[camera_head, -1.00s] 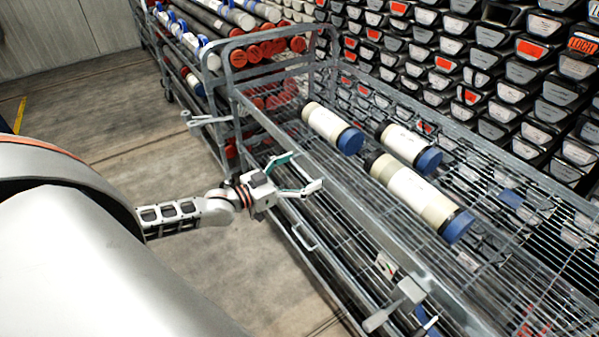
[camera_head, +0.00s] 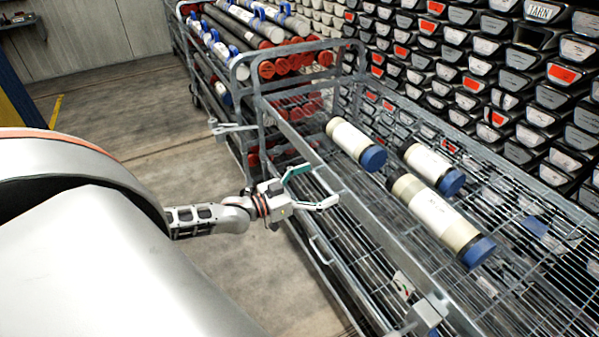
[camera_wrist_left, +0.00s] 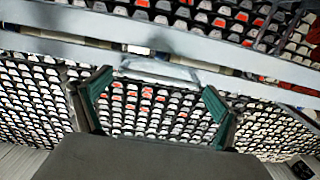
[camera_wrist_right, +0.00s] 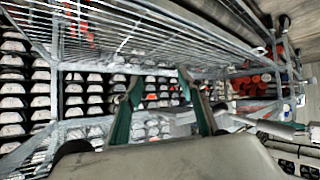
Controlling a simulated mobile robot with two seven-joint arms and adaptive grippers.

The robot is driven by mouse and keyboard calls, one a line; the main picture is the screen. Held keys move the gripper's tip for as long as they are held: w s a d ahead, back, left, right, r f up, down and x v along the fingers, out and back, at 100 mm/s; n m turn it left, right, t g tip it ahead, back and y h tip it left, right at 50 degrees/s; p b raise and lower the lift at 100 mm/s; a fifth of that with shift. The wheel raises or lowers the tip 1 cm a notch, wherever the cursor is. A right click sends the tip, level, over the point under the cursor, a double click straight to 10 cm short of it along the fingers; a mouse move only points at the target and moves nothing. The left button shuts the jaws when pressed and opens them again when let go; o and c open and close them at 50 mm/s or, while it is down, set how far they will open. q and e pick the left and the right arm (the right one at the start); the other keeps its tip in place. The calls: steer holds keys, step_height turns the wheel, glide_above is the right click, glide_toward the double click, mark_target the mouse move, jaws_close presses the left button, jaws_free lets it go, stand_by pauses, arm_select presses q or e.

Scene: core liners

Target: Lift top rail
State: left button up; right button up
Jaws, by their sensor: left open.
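The top rail (camera_head: 372,230) is the long grey metal bar along the near side of the wire cart's upper shelf. My left gripper (camera_head: 314,188) is open beside this rail, its fingertips close to it. In the left wrist view, a flat metal handle (camera_wrist_left: 160,70) lies ahead between the spread fingers (camera_wrist_left: 158,108), apart from them.
Three pale core tubes with blue caps, one of them the nearest tube (camera_head: 432,212), lie on the wire shelf (camera_head: 400,165). A rack of red-capped tubes (camera_head: 290,66) stands behind the cart. Stacked black core trays (camera_head: 490,75) fill the right side. The floor (camera_head: 125,120) at left is clear.

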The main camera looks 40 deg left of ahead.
arm_select(q)
steer(key=v, duration=1)
steer(key=shift+s, duration=0.2)
steer(key=s+d+f+g+y, duration=0.2)
steer(key=s+d+f, duration=0.4)
steer(key=d+f, duration=0.3)
steer(key=s+d+f+g+y, duration=0.2)
steer(key=s+d+f, duration=0.5)
steer(key=d, duration=0.5)
step_height(320, 180, down, 2)
steer(key=shift+s+d+f+g, duration=0.2)
steer(key=shift+s+d+g, duration=0.05)
steer(key=shift+g, duration=0.65)
stand_by(0.3)
